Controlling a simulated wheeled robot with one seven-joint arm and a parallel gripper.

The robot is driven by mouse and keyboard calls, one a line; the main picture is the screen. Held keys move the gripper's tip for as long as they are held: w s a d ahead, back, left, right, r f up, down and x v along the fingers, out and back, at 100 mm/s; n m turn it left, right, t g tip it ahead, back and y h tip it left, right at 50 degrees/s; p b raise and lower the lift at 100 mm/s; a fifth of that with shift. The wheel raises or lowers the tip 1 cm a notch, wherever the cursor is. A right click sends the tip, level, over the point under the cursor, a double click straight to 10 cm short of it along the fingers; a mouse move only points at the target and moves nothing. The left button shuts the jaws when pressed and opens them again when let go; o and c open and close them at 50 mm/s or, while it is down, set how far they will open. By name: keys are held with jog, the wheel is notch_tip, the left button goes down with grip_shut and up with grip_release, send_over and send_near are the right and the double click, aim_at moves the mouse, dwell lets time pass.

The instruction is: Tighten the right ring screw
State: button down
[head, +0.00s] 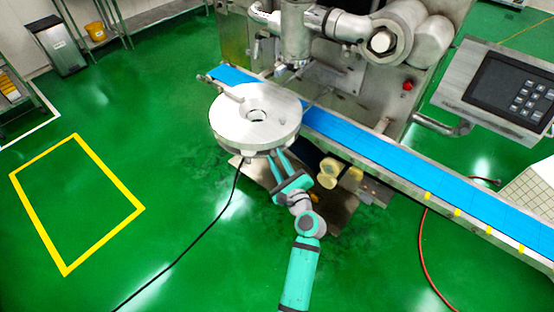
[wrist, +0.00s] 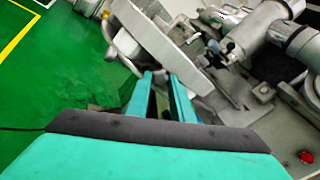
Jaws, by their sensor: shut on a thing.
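A round metal disc (head: 240,118) with a hole in its middle sits beside the blue conveyor in the head view. It shows tilted in the wrist view (wrist: 160,35). My gripper (head: 275,153) reaches up to the near right underside of the disc's rim. In the wrist view its teal fingers (wrist: 160,75) point at the metal under the rim and are shut on a small part there, which I take for the right ring screw. The screw itself is mostly hidden by the fingertips and the rim, so its turn position cannot be told.
The blue conveyor (head: 400,160) runs behind and right of the disc. The machine's nozzle (head: 295,35) hangs above. Cream rollers (head: 328,172) stand right of my gripper. A black cable (head: 205,240) hangs down left. Open green floor lies left.

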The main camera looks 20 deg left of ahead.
jog(key=shift+f+m, duration=0.15)
jog(key=shift+m, duration=1.45)
jog(key=c, duration=1.5)
grip_release()
jog(key=shift+c, duration=0.2)
jog(key=shift+d, duration=0.1)
jog(key=v, duration=1)
jog(key=shift+s+d, duration=0.2)
jog(key=shift+s, duration=0.1)
